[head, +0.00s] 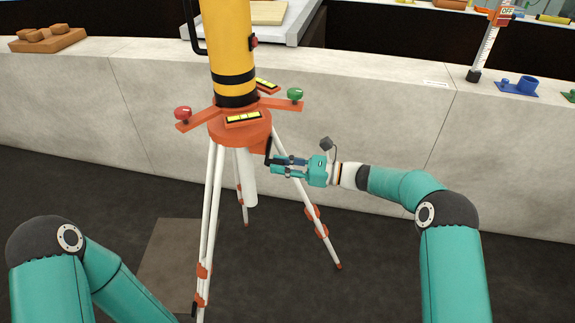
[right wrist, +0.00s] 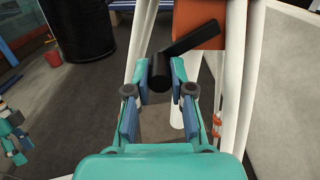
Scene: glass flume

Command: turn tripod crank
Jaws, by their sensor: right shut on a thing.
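The orange tripod head (head: 240,127) stands on white legs under a yellow cylinder (head: 228,45). A black crank (head: 267,147) hangs from a small orange block on the right of the head. My right gripper (head: 273,161) reaches in from the right and is shut on the crank's handle. In the right wrist view the black handle (right wrist: 160,76) sits between the blue fingertips (right wrist: 160,90), and the crank arm slants up right to the orange block (right wrist: 200,25). Of my left arm, the head view shows only links at lower left; its gripper lies outside that view.
Orange-banded tripod legs (head: 311,212) spread near my right forearm. A pale concrete wall (head: 370,110) runs behind. On its top are a brown tray (head: 48,42), a white gauge (head: 486,48) and a blue fitting (head: 518,86). The dark floor right of the tripod is clear.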

